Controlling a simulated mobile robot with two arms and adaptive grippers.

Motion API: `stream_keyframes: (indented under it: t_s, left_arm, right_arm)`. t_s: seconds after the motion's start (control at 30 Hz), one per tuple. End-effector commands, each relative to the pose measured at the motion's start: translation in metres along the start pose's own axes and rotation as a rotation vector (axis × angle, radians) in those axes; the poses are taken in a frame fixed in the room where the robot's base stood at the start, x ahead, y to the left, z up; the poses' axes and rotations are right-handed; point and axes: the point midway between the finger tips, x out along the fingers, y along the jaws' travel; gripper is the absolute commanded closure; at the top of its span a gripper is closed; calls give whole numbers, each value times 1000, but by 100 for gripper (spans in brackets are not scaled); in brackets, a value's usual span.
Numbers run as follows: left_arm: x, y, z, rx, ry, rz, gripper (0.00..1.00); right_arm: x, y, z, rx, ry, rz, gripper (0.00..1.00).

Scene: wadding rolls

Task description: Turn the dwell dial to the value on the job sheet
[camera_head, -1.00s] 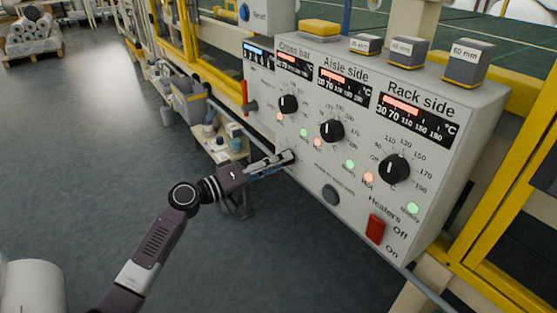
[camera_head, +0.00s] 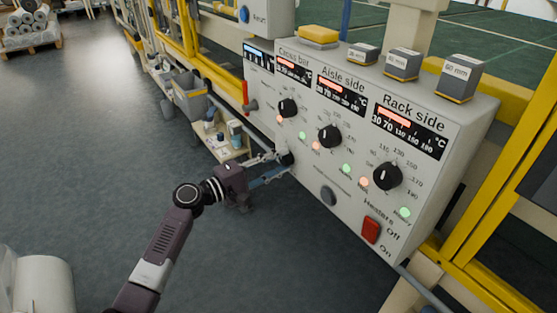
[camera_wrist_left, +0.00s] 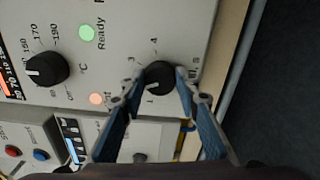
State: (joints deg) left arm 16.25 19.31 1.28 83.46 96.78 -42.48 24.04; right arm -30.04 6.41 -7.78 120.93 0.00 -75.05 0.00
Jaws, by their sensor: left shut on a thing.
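The dwell dial, a black knob (camera_head: 287,158), is low on the front left of the grey control panel. In the left wrist view the dial (camera_wrist_left: 158,77) sits between my fingertips, with printed 1, 3 and 4 visible around it. Its white mark points left and slightly down in that view; a finger covers part of the scale there, so I cannot tell the exact value. My left gripper (camera_head: 275,164) is shut on the dial, one finger on each side; it shows in the left wrist view too (camera_wrist_left: 160,88). I see no job sheet in these frames. My right gripper is out of view.
Small blocks marked in mm (camera_head: 460,78) stand on top. A small shelf (camera_head: 222,145) is behind my gripper.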

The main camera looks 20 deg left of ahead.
Motion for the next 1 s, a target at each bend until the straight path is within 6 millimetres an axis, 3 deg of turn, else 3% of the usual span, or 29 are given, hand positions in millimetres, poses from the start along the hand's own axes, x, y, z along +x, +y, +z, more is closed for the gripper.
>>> stream_keyframes:
  t_s: [0.57, 0.6, 0.7, 1.0]
  left_arm:
    - [0, 0, -2, -28, 4, 1, 95]
    - [0, 0, -2, -28, 4, 1, 66]
    - [0, 0, -1, -28, 4, 1, 55]
    - [-1, 0, -1, -28, 2, 0, 53]
  right_arm:
    - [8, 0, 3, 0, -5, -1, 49]
    - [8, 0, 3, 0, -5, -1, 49]
    - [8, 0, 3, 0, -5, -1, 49]
    - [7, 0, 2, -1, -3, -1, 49]
